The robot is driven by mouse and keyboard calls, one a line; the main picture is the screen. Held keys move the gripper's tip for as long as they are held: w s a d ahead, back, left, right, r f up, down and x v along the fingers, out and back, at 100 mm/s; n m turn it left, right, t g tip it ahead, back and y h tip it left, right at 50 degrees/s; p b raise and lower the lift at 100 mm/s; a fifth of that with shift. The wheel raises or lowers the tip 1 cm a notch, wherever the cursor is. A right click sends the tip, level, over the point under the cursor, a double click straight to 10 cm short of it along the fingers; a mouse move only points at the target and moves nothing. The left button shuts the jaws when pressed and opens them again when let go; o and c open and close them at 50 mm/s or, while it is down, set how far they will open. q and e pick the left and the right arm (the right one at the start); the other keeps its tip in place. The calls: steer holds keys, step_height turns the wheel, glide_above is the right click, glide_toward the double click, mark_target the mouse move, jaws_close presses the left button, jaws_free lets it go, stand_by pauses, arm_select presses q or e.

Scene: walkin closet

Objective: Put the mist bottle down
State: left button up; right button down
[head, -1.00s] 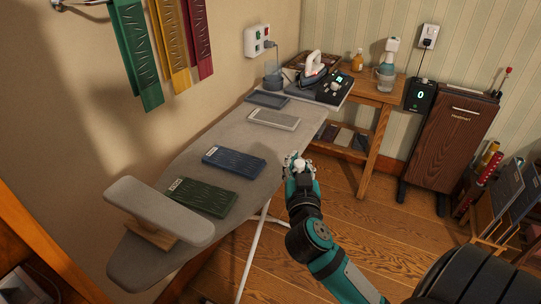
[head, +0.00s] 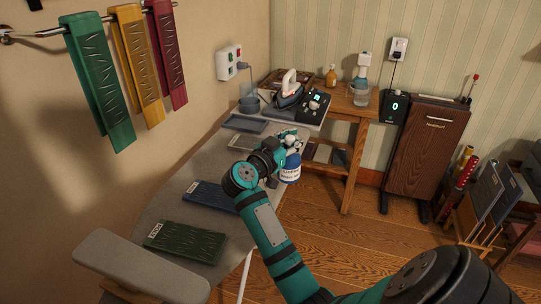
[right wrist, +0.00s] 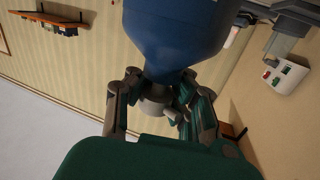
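The mist bottle (head: 290,170), blue with a white label, hangs below my right gripper (head: 291,143) in the head view. It is beside the right edge of the ironing board (head: 162,200), by the board's far half. In the right wrist view, the blue bottle body (right wrist: 175,28) fills the top middle. The fingers of my right gripper (right wrist: 160,105) are on both sides of its narrow grey-white top part. The gripper looks shut on it. My left gripper is out of view.
On the board lie a green folded cloth (head: 185,242), a blue one (head: 210,195) and a sleeve board (head: 138,264). An iron (head: 290,92) stands by a black control box (head: 316,104) at the far end. A wooden table (head: 352,108) behind holds a spray bottle (head: 362,75) and an amber bottle (head: 331,77).

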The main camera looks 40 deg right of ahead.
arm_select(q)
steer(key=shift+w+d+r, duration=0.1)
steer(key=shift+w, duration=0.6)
arm_select(e)
steer(key=w+a+f, duration=0.3)
steer(key=a+f, duration=0.1)
steer(key=shift+w+a, duration=0.2)
steer(key=shift+a, duration=0.1)
steer(key=shift+f, duration=0.1)
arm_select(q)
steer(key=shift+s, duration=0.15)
arm_select(e)
steer(key=c, duration=1.3)
jaws_free()
steer(key=shift+c, duration=0.2)
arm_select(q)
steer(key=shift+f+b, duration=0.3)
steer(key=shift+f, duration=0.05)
arm_select(e)
steer(key=v, duration=0.7)
steer(key=shift+a, duration=0.25)
steer(key=shift+s, duration=0.15)
